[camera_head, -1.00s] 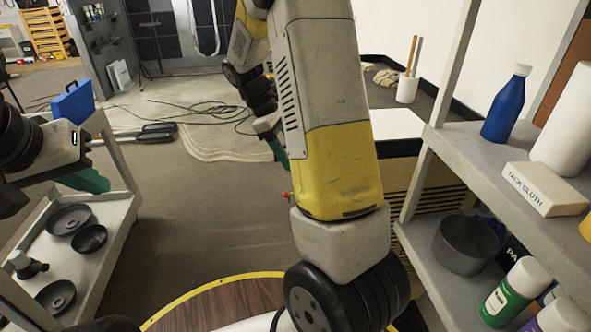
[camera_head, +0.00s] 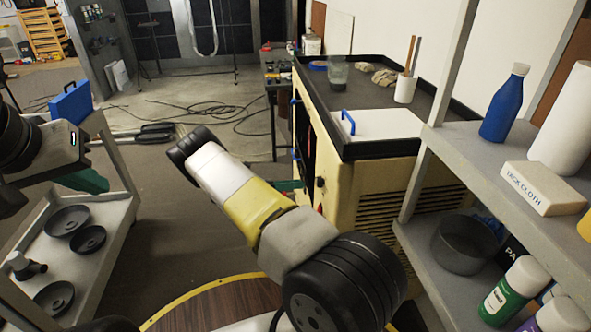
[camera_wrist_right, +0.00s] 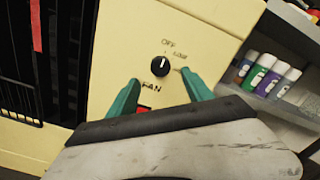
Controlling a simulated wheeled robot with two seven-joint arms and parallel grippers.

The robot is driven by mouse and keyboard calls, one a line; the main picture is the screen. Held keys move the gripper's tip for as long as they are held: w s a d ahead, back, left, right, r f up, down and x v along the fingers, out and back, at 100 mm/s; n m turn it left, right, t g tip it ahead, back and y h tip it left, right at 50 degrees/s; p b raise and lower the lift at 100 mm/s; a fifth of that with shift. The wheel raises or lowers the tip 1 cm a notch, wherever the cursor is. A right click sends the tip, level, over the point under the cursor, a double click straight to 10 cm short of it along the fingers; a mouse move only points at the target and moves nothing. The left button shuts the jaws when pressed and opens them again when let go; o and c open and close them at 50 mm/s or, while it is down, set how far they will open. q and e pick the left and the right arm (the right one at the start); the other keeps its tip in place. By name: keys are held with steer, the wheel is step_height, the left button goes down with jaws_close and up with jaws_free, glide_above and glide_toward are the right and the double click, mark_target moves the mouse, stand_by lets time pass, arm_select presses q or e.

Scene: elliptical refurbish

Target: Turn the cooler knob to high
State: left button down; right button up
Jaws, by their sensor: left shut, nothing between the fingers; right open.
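The cooler (camera_head: 385,190) is a cream cabinet with a dark top at centre right in the head view. In the right wrist view its panel (camera_wrist_right: 225,25) carries a round black knob (camera_wrist_right: 160,67) with a white mark pointing up towards OFF. LOW is printed to its right and FAN below; I cannot read a high label. My right gripper (camera_wrist_right: 162,95) is open, its green fingers below the knob, one on each side in the picture; contact cannot be told. In the head view it is mostly hidden behind my arm. My left gripper (camera_head: 84,181) is shut and empty over the cart.
A grey shelf (camera_head: 470,140) with bottles and a tack cloth box (camera_head: 543,188) stands close on the right. A grey cart (camera_head: 100,245) with black round parts is on the left. A red switch (camera_wrist_right: 145,108) sits below the knob. Cables lie on the floor behind.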

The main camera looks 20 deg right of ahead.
mark_target(317, 182)
steer(key=x, duration=0.7)
jaws_close()
